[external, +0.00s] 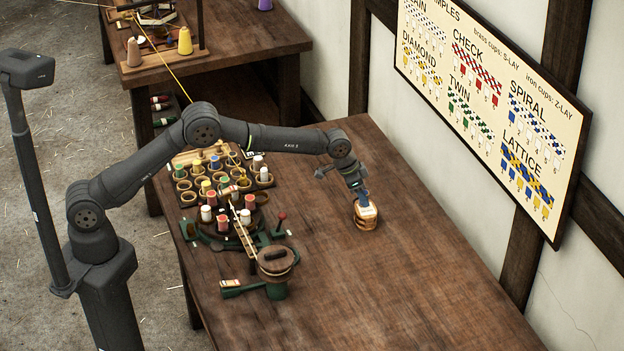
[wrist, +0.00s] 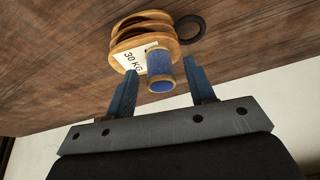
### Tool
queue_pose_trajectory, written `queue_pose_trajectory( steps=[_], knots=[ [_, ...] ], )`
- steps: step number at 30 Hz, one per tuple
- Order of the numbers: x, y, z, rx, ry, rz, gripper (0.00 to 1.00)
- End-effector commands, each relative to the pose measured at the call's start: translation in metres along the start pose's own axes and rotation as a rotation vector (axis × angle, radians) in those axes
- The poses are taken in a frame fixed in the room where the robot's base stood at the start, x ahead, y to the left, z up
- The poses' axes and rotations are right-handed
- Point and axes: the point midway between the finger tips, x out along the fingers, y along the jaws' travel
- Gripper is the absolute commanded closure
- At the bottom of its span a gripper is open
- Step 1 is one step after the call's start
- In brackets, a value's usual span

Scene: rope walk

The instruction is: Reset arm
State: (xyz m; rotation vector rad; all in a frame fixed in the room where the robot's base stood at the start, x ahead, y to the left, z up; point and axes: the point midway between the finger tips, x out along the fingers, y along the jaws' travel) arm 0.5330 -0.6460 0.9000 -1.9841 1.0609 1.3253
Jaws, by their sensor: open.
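My gripper (external: 362,193) is at the right of the table, just above a small round wooden weight (external: 366,219) with a pale label. In the wrist view my gripper (wrist: 160,66) is open, with a blue finger on each side of the blue post. The stacked wooden weight (wrist: 128,32) carries a label reading 30 KG, and its blue hollow post (wrist: 160,72) points toward my gripper. A gap shows between the post and each finger. The lower side of the weight is hidden in the external view.
A bobbin rack (external: 187,197) and a green-based braiding device (external: 277,290) with a wooden top stand left on the table (external: 420,290). A dark ring (wrist: 190,28) lies beside the weight. A chart board (external: 490,95) hangs on the right wall. The table front is clear.

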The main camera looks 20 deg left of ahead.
Motion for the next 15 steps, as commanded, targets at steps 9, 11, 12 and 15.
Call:
queue_pose_trajectory(
  steps=[9,11,12,15],
  knots=[
    [-0.048,0.0,0.001,0.0,0.003,0.0,0.5],
    [-0.06,0.0,0.0,0.0,0.004,0.0,0.5],
    [-0.067,0.0,0.0,0.0,0.003,0.0,0.5],
    [-0.087,0.0,0.001,0.0,0.003,0.0,0.5]
  ],
)
